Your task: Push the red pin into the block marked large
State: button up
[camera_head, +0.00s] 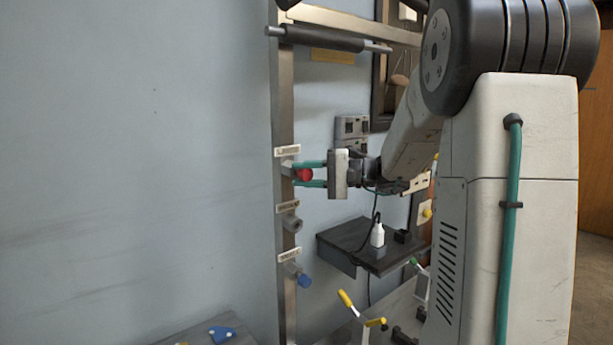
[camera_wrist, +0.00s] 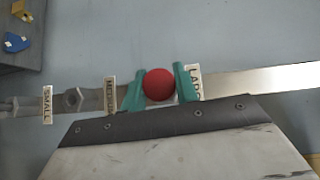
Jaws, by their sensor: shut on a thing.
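The red pin (camera_head: 304,174) shows as a round red head between my gripper's two teal fingers. My gripper (camera_head: 299,174) is shut on it, in front of the top block (camera_head: 288,167) on the upright metal post. In the wrist view the red head (camera_wrist: 159,84) sits between the fingertips (camera_wrist: 160,86), beside the label marked large (camera_wrist: 195,82), which one finger partly covers. The pin's shaft and the block's hole are hidden, so I cannot tell how deep the pin sits.
Below on the post (camera_head: 283,110) are a middle block (camera_head: 292,222) and a lower block with a blue pin (camera_head: 304,281). A dark shelf (camera_head: 345,234) with a white bottle (camera_head: 377,235) stands right of the post. A black roller bar (camera_head: 325,40) crosses above. Open wall lies left.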

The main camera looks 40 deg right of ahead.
jog(key=shift+w, duration=0.15)
jog(key=o, duration=1)
jog(key=shift+o, duration=0.2)
jog(key=v, duration=0.7)
jog(key=shift+s+d, duration=0.3)
